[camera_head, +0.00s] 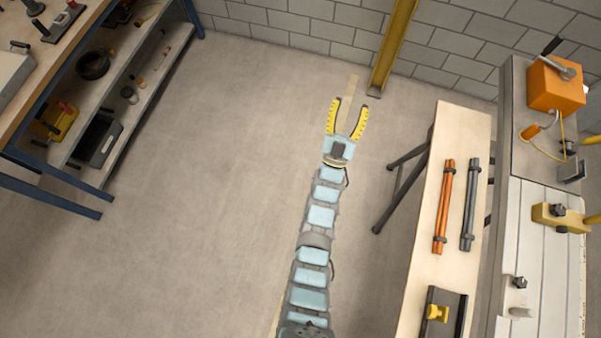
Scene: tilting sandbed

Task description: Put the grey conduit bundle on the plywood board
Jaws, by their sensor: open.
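The grey conduit bundle (470,204) is a pair of dark grey tubes with bands near both ends. It lies lengthwise near the right edge of a pale wooden top (464,128), which looks like plywood, on a dark trestle. No other plywood board is clear to me in this view. My gripper (346,112), with yellow-lined fingers, is open and empty. It is left of the wooden top, over the floor in the picture, well apart from the bundle.
An orange tube bundle (444,207) lies just left of the grey one. A dark tray (437,313) with a yellow piece is at the near end. A machine bed (542,260) stands close on the right. A yellow post (393,45) rises behind my gripper. Open floor (200,200) lies left.

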